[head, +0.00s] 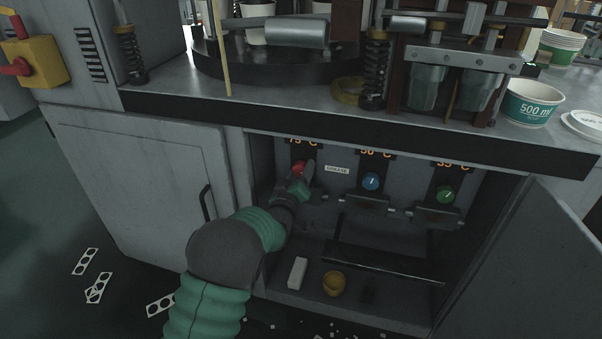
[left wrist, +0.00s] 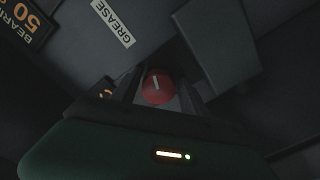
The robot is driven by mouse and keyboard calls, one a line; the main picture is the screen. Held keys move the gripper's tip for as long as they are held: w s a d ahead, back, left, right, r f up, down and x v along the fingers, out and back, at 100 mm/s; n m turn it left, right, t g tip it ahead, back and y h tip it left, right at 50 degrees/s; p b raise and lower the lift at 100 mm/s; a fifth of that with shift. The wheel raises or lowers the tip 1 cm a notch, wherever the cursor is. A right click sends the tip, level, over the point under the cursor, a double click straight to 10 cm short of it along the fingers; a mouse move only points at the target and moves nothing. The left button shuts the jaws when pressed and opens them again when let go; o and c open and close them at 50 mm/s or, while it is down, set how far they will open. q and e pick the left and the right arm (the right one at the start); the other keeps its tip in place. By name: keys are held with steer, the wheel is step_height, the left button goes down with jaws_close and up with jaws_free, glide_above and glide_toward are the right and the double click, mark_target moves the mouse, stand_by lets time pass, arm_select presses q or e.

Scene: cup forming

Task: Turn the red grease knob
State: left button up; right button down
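The red grease knob (head: 299,168) is on the back panel of the open cabinet, under the leftmost temperature display (head: 302,142). In the left wrist view the red knob (left wrist: 157,87) shows a white pointer mark and lies between the two fingers. My left gripper (head: 304,176) reaches into the cabinet right at the knob. Its fingers (left wrist: 160,92) stand apart on either side of the knob; I cannot tell whether they touch it. The GREASE label (head: 337,169) is just right of the knob. My right gripper is not in view.
A blue knob (head: 370,181) and a green knob (head: 445,195) sit further right on the panel. A yellow cup (head: 334,283) and a white block (head: 297,273) are on the cabinet floor. The open door (head: 520,270) stands at the right; the countertop edge (head: 370,135) overhangs.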

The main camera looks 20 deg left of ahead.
arm_select(q)
steer(key=c, duration=1)
steer(key=m+p, duration=0.1)
steer(key=m, duration=0.3)
steer(key=shift+f+m, duration=0.1)
steer(key=shift+m, duration=0.2)
steer(key=shift+a+m, duration=0.1)
steer(key=shift+m, duration=1.7)
steer(key=shift+f+p, duration=0.1)
steer(key=shift+p, duration=0.2)
steer(key=o, duration=1.4)
